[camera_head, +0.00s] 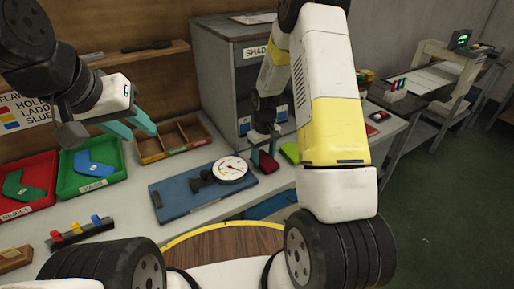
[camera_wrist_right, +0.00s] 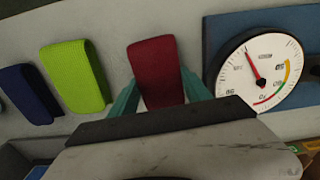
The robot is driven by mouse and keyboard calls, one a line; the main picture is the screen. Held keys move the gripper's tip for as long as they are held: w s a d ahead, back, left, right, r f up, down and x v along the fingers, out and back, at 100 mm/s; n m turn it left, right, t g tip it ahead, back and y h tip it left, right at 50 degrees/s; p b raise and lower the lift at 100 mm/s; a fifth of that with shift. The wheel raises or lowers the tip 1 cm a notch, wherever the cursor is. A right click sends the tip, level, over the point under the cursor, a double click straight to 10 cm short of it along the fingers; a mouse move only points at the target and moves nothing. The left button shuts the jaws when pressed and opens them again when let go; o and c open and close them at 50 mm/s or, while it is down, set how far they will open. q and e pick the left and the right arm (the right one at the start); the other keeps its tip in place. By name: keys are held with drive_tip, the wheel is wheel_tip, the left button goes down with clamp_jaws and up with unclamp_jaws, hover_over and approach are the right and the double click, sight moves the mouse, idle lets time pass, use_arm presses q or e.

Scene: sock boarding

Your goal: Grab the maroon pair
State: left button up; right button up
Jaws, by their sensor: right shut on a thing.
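The maroon pair (camera_wrist_right: 155,72) is a folded, dark red sock bundle in the right wrist view. It also shows in the head view (camera_head: 267,163), on the bench right of the dial gauge. My right gripper (camera_wrist_right: 160,98) has its teal fingers on both sides of the maroon pair and is shut on it. In the head view the right gripper (camera_head: 263,150) reaches down at the bundle. I cannot tell whether the bundle is clear of the bench. My left gripper (camera_head: 143,128) is open and empty, above the bench near the green tray.
A lime pair (camera_wrist_right: 75,77) and a navy pair (camera_wrist_right: 30,93) lie left of the maroon pair in the right wrist view. A dial gauge (camera_head: 230,169) sits on a blue board (camera_head: 176,199). Red (camera_head: 51,170) and green (camera_head: 119,160) trays stand at left. A grey cabinet (camera_head: 213,80) stands behind.

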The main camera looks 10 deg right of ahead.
drive_tip(key=shift+c, duration=0.7)
drive_tip(key=shift+r, duration=0.1)
